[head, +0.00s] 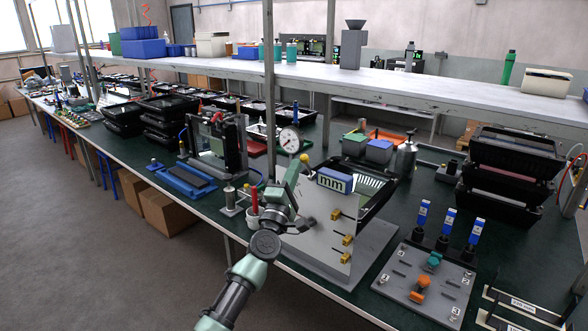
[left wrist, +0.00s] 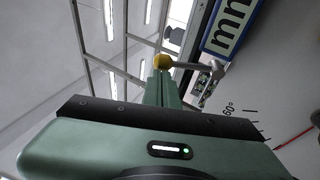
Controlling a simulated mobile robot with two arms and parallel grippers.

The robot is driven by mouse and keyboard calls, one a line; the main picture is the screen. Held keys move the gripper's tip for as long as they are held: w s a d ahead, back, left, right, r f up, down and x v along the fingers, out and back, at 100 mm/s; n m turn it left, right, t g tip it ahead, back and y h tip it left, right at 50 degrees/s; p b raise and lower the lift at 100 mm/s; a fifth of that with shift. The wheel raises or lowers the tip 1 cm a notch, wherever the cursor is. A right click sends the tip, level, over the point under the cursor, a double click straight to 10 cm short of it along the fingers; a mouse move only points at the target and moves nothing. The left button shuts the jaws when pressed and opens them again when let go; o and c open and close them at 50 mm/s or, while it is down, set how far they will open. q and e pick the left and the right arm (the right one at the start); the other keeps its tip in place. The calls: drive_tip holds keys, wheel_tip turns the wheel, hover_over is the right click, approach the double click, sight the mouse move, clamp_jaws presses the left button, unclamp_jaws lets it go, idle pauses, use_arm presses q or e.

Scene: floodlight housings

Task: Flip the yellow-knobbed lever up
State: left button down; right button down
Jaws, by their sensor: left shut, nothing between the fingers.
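The lever's yellow knob (head: 304,158) shows just above my left gripper, by the top left of a grey panel (head: 305,232) with a blue-framed "mm" sign (head: 334,181). In the left wrist view the yellow knob (left wrist: 163,61) sits at the end of a grey rod (left wrist: 190,66) that runs right toward the panel. My left gripper (head: 293,172) is shut and empty. In the left wrist view its fingertips (left wrist: 163,74) lie right by the knob; I cannot tell whether they touch it. The lever's lower end is partly hidden in the head view. My right gripper is out of view.
A dial gauge (head: 290,140) stands just behind the gripper, and a shelf post (head: 268,90) rises to its left. Yellow blocks (head: 347,240) stick out of the panel. A plate with blue-topped levers (head: 430,275) lies to the right. The aisle floor at left is open.

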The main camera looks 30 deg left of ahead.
sight(303, 155)
use_arm(q)
drive_tip(key=shift+r, duration=0.15)
drive_tip(key=shift+w+d+r+p, duration=0.1)
drive_tip(key=shift+w+r+p, duration=0.25)
drive_tip(key=shift+w+r, duration=0.5)
drive_tip(key=shift+w+d+r+p, duration=0.1)
drive_tip(key=shift+w+r+p, duration=0.2)
drive_tip(key=shift+w+r, duration=0.5)
drive_tip(key=shift+w+f, duration=0.1)
drive_tip(key=shift+w, duration=0.1)
